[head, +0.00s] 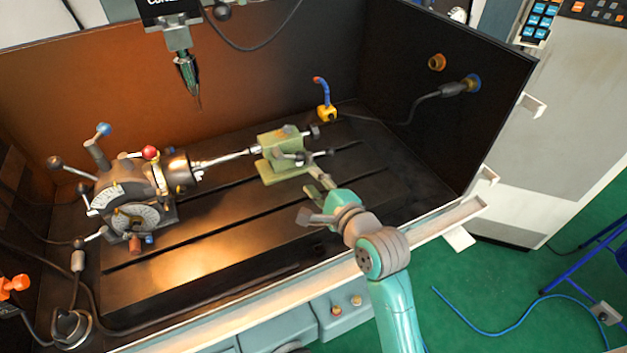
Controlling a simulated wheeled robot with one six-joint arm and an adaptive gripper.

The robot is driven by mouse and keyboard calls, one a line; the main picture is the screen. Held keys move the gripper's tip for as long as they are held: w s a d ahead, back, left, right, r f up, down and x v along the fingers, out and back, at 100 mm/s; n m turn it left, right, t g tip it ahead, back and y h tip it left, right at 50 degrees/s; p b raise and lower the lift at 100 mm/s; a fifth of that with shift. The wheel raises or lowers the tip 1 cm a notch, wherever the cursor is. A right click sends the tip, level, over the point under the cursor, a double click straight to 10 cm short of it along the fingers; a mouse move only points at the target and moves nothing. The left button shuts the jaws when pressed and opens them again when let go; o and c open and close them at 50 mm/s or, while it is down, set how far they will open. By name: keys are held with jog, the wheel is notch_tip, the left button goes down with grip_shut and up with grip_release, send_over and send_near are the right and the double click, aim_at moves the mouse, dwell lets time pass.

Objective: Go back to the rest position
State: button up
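My green arm comes in from the bottom right over the front edge of the machine. My gripper (320,180) is small in the head view, near the front right of the green tailstock (281,153). I cannot tell whether it touches the tailstock or what lies between its fingers. The indexing chuck (180,171) sits at the left on the dividing head (125,205), which has a red-knobbed lever (150,153). A shiny rod (228,158) runs between chuck and tailstock.
The slotted machine table (250,235) is bare in front of the rod. A spindle with a tool (187,75) hangs above. A dark enclosure wall (430,110) closes the right side. A cable lies at the left.

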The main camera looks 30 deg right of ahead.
dwell(0.3)
jog(key=s+a+f+n+h, duration=0.1)
jog(key=s+f+n, duration=0.45)
jog(key=s, duration=0.45)
jog(key=s+a+f+n, duration=0.1)
jog(key=s+f+n, duration=0.3)
jog(key=s+f, duration=0.5)
jog(key=s+r+n, duration=0.2)
jog(key=s+n, duration=0.4)
jog(key=s, duration=0.5)
jog(key=s+a+r+n+g, duration=0.1)
jog(key=s+r+n, duration=0.1)
jog(key=s+n, duration=0.4)
jog(key=f+v, duration=0.1)
jog(key=v, duration=0.4)
jog(key=shift+s+a, duration=0.25)
jog(key=shift+a, duration=0.1)
jog(key=shift+d+r, duration=0.1)
